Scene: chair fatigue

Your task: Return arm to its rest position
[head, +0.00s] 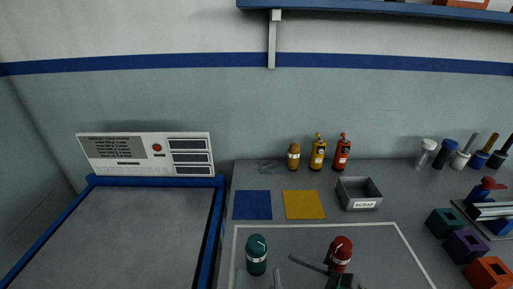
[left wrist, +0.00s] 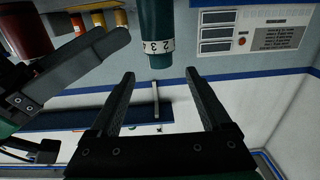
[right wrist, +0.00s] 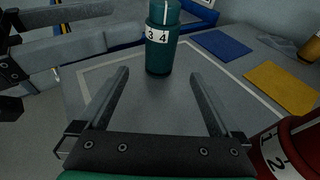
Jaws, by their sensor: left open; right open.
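A teal bottle (head: 256,255) with a white numbered band stands upright on the outlined grey mat (head: 390,243). A red bottle (head: 340,254) stands to its right. My left gripper (left wrist: 159,75) is open and empty, its fingers pointing towards the teal bottle (left wrist: 156,30) without closing on it. My right gripper (right wrist: 160,76) is open and empty, the teal bottle (right wrist: 160,45) beyond its fingertips. The red bottle (right wrist: 290,150) is close beside the right gripper. In the head view both grippers are at the bottom edge, largely cut off.
A blue square (head: 252,205), a yellow square (head: 304,205) and a scrap bin (head: 359,200) lie behind the mat. Small brown, yellow and red bottles (head: 318,154) stand at the back. Coloured blocks (head: 464,244) are at right. The blue-edged tray (head: 120,225) at left is empty.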

